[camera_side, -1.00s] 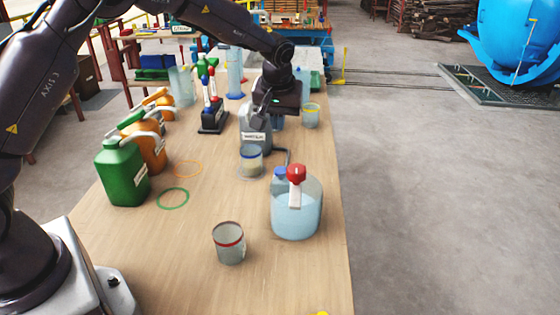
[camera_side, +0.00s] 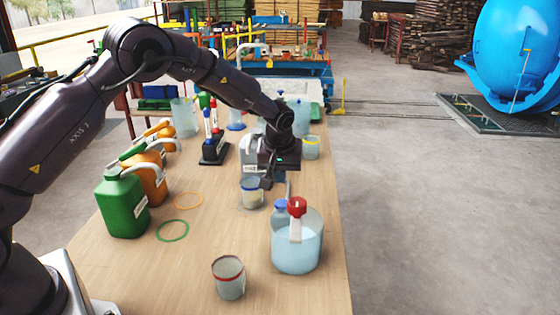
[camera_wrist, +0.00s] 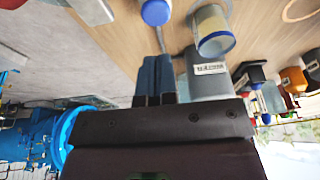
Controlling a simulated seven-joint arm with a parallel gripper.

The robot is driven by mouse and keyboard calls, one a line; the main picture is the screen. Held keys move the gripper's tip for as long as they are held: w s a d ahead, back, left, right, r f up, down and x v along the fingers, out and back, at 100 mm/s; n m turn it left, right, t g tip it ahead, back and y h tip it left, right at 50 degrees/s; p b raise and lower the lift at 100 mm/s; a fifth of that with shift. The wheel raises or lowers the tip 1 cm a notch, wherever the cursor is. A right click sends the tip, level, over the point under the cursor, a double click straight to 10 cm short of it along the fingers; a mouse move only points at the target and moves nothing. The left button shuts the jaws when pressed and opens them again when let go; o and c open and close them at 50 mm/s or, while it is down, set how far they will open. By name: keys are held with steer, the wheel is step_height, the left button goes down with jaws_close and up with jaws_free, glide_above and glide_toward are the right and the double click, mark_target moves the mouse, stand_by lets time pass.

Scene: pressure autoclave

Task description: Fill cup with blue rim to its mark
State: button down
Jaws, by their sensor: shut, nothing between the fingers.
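The cup with the blue rim (camera_side: 251,196) stands upright on the table, just in front of a grey labelled canister (camera_side: 249,160). My gripper (camera_side: 266,184) is shut and empty, pointing down close beside the cup's right side in the side view. In the wrist view my gripper (camera_wrist: 155,60) has its fingers together, apart from the cup. A clear tank of pale blue liquid (camera_side: 290,252) with a red-topped tap (camera_side: 297,207) stands in front. The cup's mark cannot be made out.
A red-rimmed cup (camera_side: 229,282) stands nearest, a yellow-rimmed cup (camera_side: 311,150) farther back. Green (camera_side: 121,203) and orange (camera_side: 152,180) cans stand at left. A black stand (camera_side: 214,150) holds bottles.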

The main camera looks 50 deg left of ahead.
mark_target(280, 204)
steer(key=x, duration=0.6)
steer(key=shift+s+d+f, duration=0.3)
step_height(280, 204, down, 3)
steer(key=shift+r, duration=0.25)
steer(key=shift+s+f, duration=0.1)
steer(key=shift+s, duration=0.1)
stand_by(1.2)
stand_by(0.4)
steer(key=r, duration=0.5)
steer(key=shift+w+r, duration=0.2)
steer(key=shift+w, duration=0.2)
steer(key=v, duration=0.9)
steer(key=shift+d+r, duration=0.2)
steer(key=shift+r, duration=0.15)
